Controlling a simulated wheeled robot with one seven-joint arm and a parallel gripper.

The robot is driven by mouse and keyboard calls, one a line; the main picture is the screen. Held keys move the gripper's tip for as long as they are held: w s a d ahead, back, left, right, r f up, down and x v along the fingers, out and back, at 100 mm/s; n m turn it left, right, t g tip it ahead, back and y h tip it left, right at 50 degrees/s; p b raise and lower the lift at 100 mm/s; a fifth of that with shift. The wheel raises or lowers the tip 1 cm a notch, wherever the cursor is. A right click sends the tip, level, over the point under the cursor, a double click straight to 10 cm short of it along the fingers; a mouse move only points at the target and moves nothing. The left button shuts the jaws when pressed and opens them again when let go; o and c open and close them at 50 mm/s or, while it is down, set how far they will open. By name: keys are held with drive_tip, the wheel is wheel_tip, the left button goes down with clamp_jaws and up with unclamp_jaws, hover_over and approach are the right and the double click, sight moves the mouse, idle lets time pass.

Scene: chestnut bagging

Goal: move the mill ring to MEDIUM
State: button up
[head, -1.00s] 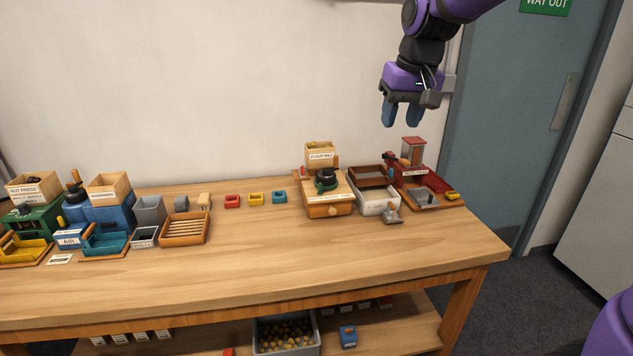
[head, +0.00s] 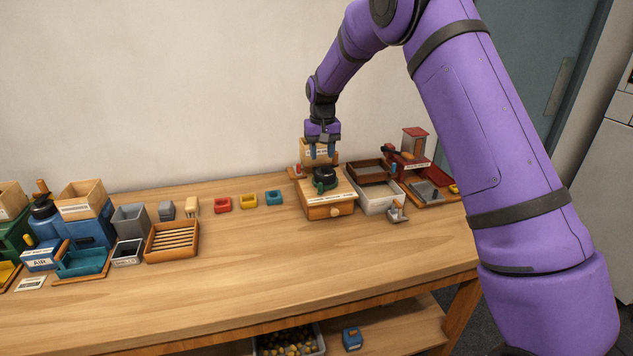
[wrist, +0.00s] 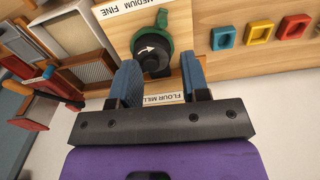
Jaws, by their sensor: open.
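The flour mill (head: 328,205) is a wooden box with a hopper at its back, standing on the bench. Its ring (wrist: 161,24) is green with a lug, around a black knob (wrist: 151,52) that bears a white arrow. A label strip (wrist: 128,8) beside it reads MEDIUM and FINE in the wrist view. Which mark the ring's lug points to, I cannot tell. My gripper (head: 322,154) is open, blue fingers pointing down, above the mill and in front of its hopper. In the wrist view the open fingers (wrist: 163,82) stand apart with the knob just beyond them, not between them.
Red (head: 222,205), yellow (head: 248,201) and teal (head: 274,198) small trays lie left of the mill. The front of the bench is clear.

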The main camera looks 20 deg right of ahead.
sight(320, 184)
drive_tip(key=shift+w+a+f, duration=0.1)
drive_tip(key=shift+w+f, duration=0.35)
drive_tip(key=shift+f, duration=0.25)
wheel_tip(320, 184, down, 10)
drive_tip(key=shift+f, duration=0.2)
clamp_jaws()
